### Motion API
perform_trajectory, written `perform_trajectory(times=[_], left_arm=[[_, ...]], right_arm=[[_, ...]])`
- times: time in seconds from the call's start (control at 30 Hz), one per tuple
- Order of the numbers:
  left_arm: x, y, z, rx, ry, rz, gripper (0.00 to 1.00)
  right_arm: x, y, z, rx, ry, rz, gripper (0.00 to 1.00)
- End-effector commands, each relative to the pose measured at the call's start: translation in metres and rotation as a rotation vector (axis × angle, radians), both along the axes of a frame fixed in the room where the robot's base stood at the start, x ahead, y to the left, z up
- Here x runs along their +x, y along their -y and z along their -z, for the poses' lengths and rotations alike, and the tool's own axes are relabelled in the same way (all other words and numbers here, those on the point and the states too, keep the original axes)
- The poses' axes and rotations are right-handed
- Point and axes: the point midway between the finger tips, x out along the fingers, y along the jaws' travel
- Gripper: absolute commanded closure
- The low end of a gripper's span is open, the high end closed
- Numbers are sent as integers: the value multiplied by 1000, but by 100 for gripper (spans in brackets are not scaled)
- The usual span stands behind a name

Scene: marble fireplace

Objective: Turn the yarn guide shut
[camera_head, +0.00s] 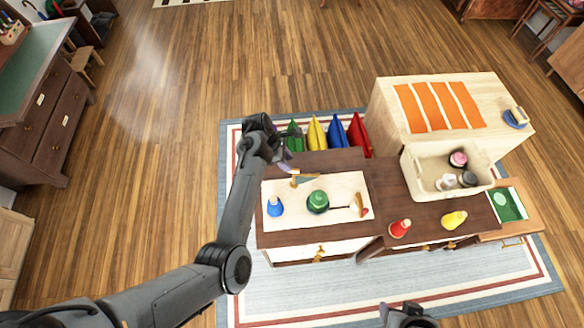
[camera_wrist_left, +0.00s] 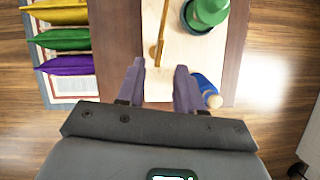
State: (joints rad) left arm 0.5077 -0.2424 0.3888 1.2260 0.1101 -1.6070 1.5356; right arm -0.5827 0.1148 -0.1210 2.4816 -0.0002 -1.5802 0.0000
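The yarn guide looks like a thin brass-coloured arm (camera_head: 306,178) on the pale top panel, between my left gripper and the green cone. It also shows in the left wrist view as an upright bar (camera_wrist_left: 161,38). My left gripper (camera_head: 286,160) is at the panel's far left edge. In the left wrist view its two purple-grey fingers (camera_wrist_left: 160,70) are apart, with the near end of the guide around the gap between the tips. I cannot tell whether they touch it. Part of my right gripper (camera_head: 408,314) shows at the bottom edge; its fingers are unclear.
A green yarn cone (camera_head: 318,201) and a blue one (camera_head: 275,206) stand on the panel (camera_head: 345,184). A wooden-handled tool (camera_head: 358,206) lies right of them. Red (camera_head: 400,228) and yellow (camera_head: 454,220) cones and a cream bin (camera_head: 424,176) are further right. Coloured cushions (camera_head: 337,133) stand behind.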

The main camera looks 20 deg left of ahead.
Motion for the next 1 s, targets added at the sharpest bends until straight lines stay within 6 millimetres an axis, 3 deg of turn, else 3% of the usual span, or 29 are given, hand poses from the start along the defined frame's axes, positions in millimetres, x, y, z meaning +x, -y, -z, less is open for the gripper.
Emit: perform_trajectory(times=[0.1,0.33,0.77,1.0], left_arm=[[2,7,19,-1,-2,1,64],[5,16,42,0,-1,0,64],[6,19,48,0,0,0,64],[6,19,48,0,0,0,98]], right_arm=[[0,2,4,-6,1,-3,42],[1,3,8,-12,2,-6,42],[1,2,9,-5,2,-1,42],[1,0,9,0,1,1,42]])
